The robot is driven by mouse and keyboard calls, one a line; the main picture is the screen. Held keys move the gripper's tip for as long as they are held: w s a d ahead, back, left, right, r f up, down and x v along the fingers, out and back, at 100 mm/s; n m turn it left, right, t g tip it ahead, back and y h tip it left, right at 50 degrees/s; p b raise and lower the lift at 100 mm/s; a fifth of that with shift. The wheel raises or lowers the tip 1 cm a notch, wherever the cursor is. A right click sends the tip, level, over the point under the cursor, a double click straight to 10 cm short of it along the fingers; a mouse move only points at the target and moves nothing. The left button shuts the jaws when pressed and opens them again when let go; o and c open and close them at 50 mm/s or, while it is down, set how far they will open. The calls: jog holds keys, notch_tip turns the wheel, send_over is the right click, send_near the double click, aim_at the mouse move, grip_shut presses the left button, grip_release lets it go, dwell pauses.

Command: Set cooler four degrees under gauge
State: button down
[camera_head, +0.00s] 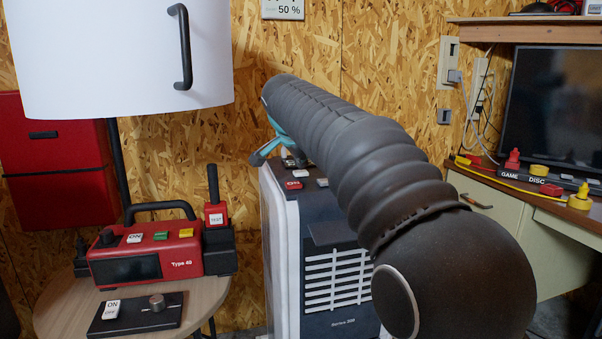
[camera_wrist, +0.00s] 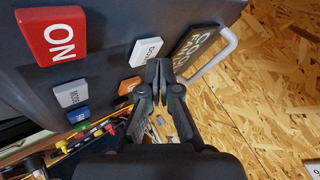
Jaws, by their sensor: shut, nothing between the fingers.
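The cooler (camera_head: 318,260) is a white and dark upright unit with a front grille. In the wrist view its dark top panel (camera_wrist: 105,50) carries a red ON button (camera_wrist: 60,36), a grey MODE button (camera_wrist: 71,94), an orange button (camera_wrist: 129,86) and a white button (camera_wrist: 146,50) that seems to read DOWN. My gripper (camera_wrist: 159,66) is shut and empty, its tips beside the white button; contact cannot be told. In the head view the arm hides much of the panel. The wall gauge (camera_head: 283,9) is cut off by the top edge; only "50 %" shows.
A round table (camera_head: 60,305) at left holds a red Type 40 device (camera_head: 150,255) and a switch plate (camera_head: 136,314). At right a desk (camera_head: 500,205) bears a dark screen (camera_head: 555,105), cables and coloured parts.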

aim_at(301, 172)
jog(key=shift+f+b, duration=0.4)
jog(key=shift+f, duration=0.1)
dwell(0.5)
jog(key=shift+r, duration=0.1)
jog(key=shift+r+p, duration=0.8)
jog(key=shift+r, duration=0.1)
notch_tip(301, 172, up, 5)
jog(key=p, duration=0.4)
dwell(1.6)
